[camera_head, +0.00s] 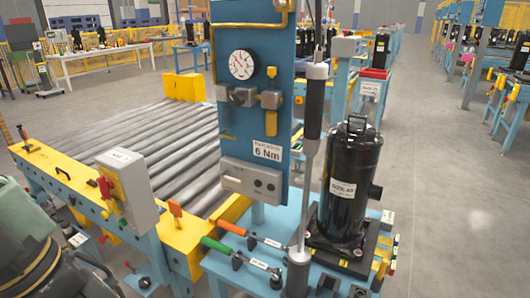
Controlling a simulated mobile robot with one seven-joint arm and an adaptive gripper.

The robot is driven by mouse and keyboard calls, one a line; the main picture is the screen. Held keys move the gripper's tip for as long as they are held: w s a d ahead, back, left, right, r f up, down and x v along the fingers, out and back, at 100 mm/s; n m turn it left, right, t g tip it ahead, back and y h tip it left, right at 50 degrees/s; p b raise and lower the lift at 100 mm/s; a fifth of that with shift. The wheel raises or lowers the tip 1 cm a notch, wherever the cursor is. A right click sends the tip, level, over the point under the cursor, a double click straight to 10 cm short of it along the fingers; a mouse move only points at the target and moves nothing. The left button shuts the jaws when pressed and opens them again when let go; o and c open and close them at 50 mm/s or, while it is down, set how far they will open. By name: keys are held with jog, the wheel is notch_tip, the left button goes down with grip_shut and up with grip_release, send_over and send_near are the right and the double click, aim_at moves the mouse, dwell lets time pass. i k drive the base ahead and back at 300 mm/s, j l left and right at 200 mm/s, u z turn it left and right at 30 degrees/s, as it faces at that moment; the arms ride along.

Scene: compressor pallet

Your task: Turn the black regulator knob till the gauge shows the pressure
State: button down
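A white label (267,151) lower on the panel reads "6 Nm", with a smaller line above that I cannot read.
A black compressor (348,185) stands right of the panel, with an upright rod tool (311,130) between. Green- and orange-handled tools (225,250) lie on the blue bench. A roller conveyor (130,140) runs behind left; a grey switch box (130,190) stands in front. Floor at right (450,210) is clear.

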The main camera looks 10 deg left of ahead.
aim_at(237, 99)
jog(key=i+u, duration=0.2)
jog(key=u, duration=0.2)
jog(key=i+l+u, duration=0.15)
jog(key=u, duration=0.2)
jog(key=i+l+u, duration=0.15)
jog(key=u, duration=0.25)
